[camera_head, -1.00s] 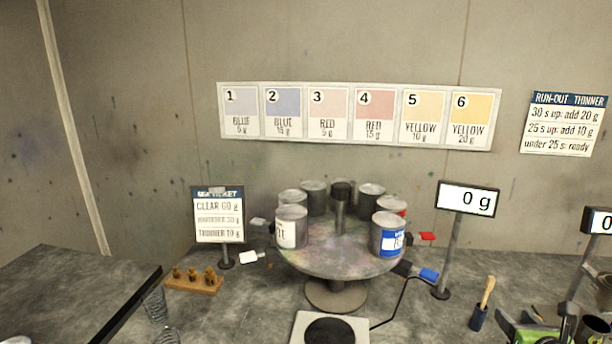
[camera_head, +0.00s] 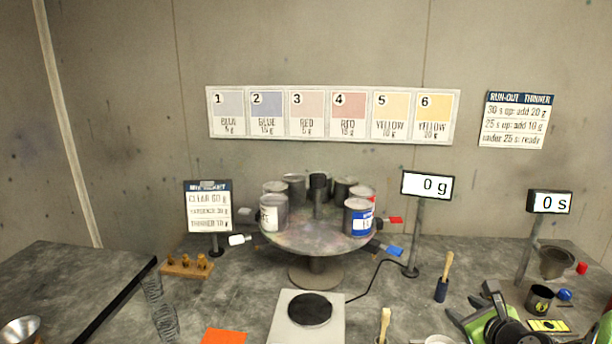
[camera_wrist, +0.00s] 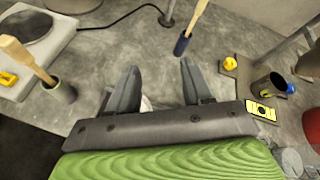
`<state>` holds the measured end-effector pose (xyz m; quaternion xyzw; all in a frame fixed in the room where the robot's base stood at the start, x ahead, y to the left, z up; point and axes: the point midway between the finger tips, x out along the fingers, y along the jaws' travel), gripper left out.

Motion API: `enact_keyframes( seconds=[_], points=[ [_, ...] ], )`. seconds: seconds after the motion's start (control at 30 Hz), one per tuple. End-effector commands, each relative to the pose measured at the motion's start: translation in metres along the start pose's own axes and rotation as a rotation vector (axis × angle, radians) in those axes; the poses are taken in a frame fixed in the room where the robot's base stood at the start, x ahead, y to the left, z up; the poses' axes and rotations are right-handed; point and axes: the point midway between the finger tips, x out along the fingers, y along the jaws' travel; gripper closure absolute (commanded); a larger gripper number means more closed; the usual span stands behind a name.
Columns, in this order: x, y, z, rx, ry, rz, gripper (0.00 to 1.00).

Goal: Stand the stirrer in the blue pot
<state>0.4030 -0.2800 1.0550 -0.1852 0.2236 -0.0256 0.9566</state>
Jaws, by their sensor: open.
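A dark blue pot (camera_head: 440,291) stands on the bench right of centre, with a wooden-handled stick (camera_head: 447,265) upright in it. Both show at the top of the wrist view, the pot (camera_wrist: 181,47) and its handle (camera_wrist: 196,16). A second wooden-handled stick (camera_head: 385,324) is at the front. In the wrist view this stick (camera_wrist: 26,58) leans in a small grey pot (camera_wrist: 60,95). I cannot tell which stick is the stirrer. My gripper (camera_wrist: 158,72) is open and empty over the bench, between the two pots. A white thing shows partly behind its fingers.
A scale (camera_head: 308,311) stands left of the grey pot. A turntable (camera_head: 315,235) of cans is behind it. A dark metal cup (camera_head: 540,299), a yellow-marked card (camera_head: 549,326) and a funnel (camera_head: 557,262) are at the right. Bare bench surrounds the blue pot.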

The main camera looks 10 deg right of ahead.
Motion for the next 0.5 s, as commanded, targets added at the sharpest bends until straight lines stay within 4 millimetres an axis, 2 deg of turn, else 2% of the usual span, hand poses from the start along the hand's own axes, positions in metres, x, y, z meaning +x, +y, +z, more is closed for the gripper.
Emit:
enact_keyframes(
  seconds=[0.03,0.17,0.27,0.37,0.47,0.5],
  points=[
    [-0.001,0.013,0.013,-0.09,0.007,0.034,0.5],
    [-0.01,0.055,0.041,-0.393,0.037,0.14,0.5],
    [-0.026,0.094,0.064,-0.697,0.051,0.242,0.5],
    [-0.056,0.14,0.084,-1.081,0.047,0.364,0.5],
    [-0.107,0.186,0.097,-1.558,0.008,0.507,0.5],
    [-0.132,0.202,0.098,-1.755,-0.02,0.564,0.5]
  ],
)
